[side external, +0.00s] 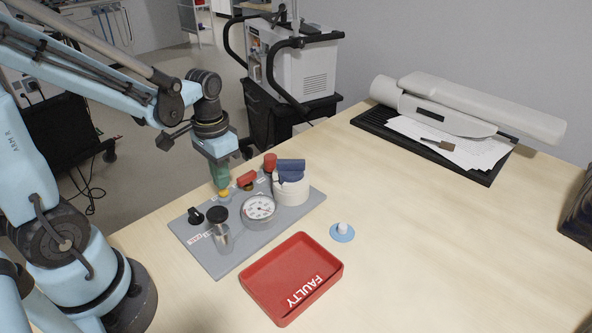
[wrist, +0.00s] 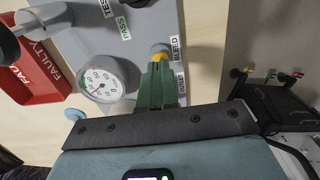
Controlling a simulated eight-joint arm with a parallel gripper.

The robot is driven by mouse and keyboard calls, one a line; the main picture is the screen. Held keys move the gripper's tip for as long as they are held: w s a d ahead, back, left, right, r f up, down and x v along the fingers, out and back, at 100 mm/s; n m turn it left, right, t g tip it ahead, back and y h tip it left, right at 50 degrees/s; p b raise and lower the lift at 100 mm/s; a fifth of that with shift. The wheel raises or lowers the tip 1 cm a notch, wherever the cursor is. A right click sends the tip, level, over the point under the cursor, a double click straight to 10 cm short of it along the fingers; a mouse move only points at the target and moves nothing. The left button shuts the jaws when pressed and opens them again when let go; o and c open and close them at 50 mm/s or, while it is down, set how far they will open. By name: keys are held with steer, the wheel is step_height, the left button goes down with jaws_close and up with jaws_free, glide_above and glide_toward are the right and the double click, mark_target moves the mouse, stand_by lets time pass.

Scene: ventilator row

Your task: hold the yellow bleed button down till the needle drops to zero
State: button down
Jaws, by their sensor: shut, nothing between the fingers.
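The yellow bleed button (side external: 224,194) is on the grey panel (side external: 222,262), near its far left edge. It also shows in the wrist view (wrist: 159,49), beside the BLEED label. My gripper (side external: 221,186) points down with its green fingers shut and empty, the tips right at the button. I cannot tell how far the button is pressed. The fingers also show in the wrist view (wrist: 157,68) and cover part of the button. The round white gauge (side external: 258,208) is to the right of the button. In the wrist view the gauge face (wrist: 103,78) has a reddish needle; its exact reading is too small to tell.
A red FAULTY tray (side external: 268,310) and a white peg on a blue disc (side external: 342,233) are nearby.

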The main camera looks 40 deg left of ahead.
mark_target(224, 191)
steer(key=shift+f, duration=0.85)
stand_by(1.2)
steer(key=shift+r, duration=3)
steer(key=d+r+t, duration=0.3)
steer(key=d+t, duration=0.4)
steer(key=shift+r, duration=0.4)
